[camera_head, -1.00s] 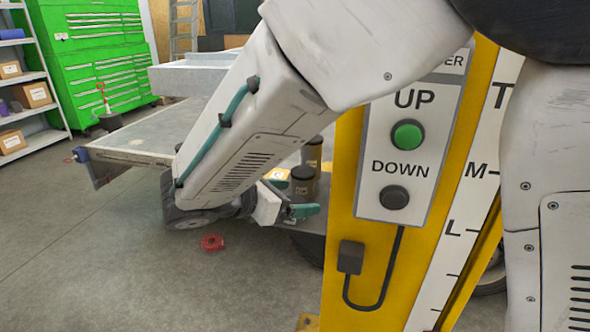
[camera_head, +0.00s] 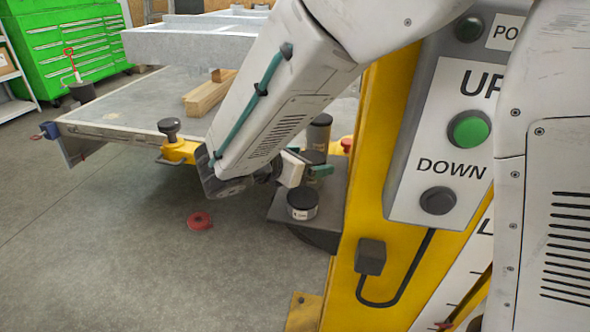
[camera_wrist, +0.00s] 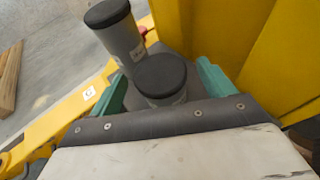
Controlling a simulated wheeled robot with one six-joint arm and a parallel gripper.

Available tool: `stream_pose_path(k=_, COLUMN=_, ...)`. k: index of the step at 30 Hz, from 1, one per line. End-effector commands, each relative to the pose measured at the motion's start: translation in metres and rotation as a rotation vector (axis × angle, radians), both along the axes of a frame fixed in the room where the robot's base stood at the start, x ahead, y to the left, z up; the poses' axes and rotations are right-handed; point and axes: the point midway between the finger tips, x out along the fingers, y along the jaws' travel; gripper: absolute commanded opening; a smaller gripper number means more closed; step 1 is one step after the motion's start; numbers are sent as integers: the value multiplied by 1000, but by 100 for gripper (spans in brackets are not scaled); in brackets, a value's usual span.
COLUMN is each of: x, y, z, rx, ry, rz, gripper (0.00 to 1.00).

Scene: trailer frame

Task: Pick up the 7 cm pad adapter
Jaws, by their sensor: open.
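Three dark-capped cylinders of different heights stand on a dark shelf (camera_head: 272,205) beside the yellow post. In the head view they are a tall adapter (camera_head: 320,128), a middle adapter (camera_head: 314,158) partly behind my gripper, and a short adapter (camera_head: 302,205) nearest the front. Their labels are too small to read, so I cannot tell which is 7 cm. My gripper (camera_wrist: 162,88) is open, its teal fingers on either side of the middle adapter (camera_wrist: 162,76) in the wrist view; contact is unclear. The tall adapter (camera_wrist: 116,34) stands beyond it there. The short one is not visible there.
The yellow post (camera_head: 375,200) with its button box (camera_head: 455,150) stands close at right. A red ring (camera_head: 199,221) lies on open floor.

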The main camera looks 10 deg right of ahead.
Motion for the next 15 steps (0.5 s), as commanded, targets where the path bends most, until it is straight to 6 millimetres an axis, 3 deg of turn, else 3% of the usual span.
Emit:
stream_pose_path(k=3, x=8, y=-12, z=-5, rx=-1, ry=2, rz=-2, gripper=82)
stream_pose_path(k=10, x=9, y=-14, z=-6, rx=0, ry=1, rz=-3, gripper=79)
stream_pose_path(k=15, x=9, y=-14, z=-6, rx=0, ry=1, rz=-3, gripper=31)
